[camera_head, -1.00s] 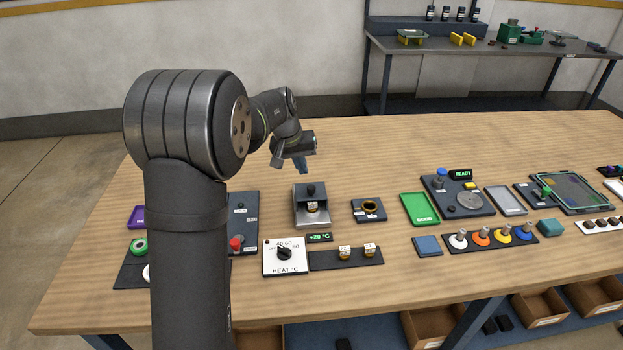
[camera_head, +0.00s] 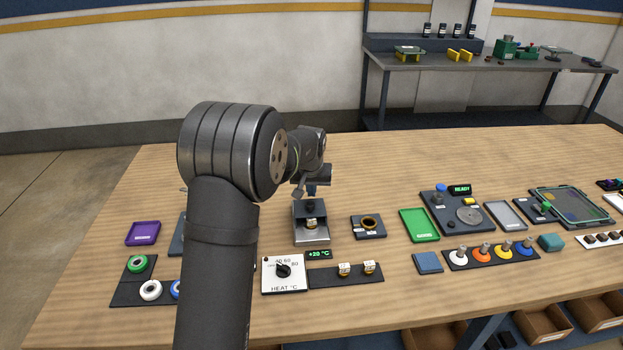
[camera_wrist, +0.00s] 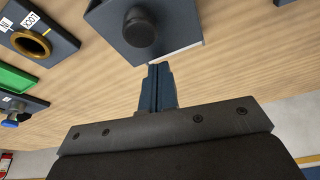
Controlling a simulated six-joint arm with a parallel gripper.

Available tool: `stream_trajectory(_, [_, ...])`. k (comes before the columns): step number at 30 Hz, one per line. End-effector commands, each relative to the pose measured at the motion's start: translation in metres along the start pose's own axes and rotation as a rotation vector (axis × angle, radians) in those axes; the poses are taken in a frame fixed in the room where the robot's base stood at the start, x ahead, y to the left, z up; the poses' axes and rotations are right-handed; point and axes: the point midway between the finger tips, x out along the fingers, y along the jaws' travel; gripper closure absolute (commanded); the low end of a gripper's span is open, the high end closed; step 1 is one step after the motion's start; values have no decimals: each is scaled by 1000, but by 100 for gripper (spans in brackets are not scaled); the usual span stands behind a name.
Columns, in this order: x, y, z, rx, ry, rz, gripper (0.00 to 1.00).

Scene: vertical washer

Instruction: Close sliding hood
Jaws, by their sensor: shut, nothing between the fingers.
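The sliding hood (camera_head: 309,209) is a dark grey cover with a black knob on top, on a small metal station (camera_head: 312,239). It sits over the station's back part; the front is uncovered and a small labelled brass part (camera_head: 311,223) shows there. In the wrist view, the hood (camera_wrist: 180,22) and its round knob (camera_wrist: 140,28) are at the top. My gripper (camera_head: 311,193) is just behind the hood, low over the table. In the wrist view, its two blue fingers (camera_wrist: 158,68) are together and empty, close to the hood's back edge. I cannot tell whether they touch it.
A dark fixture with a brass ring (camera_head: 368,226) stands right of the station. A heat dial (camera_head: 284,273), a +20 °C display (camera_head: 318,254) and a strip with two small parts (camera_head: 345,275) lie in front. The table behind the station is clear.

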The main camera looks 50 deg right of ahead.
Motion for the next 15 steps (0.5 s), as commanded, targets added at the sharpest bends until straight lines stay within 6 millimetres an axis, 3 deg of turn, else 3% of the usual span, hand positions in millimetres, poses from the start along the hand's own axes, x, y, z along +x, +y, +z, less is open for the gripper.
stream_trajectory(6, [-11,0,21,0,4,1,100])
stream_trajectory(15, [-13,0,28,0,3,1,100])
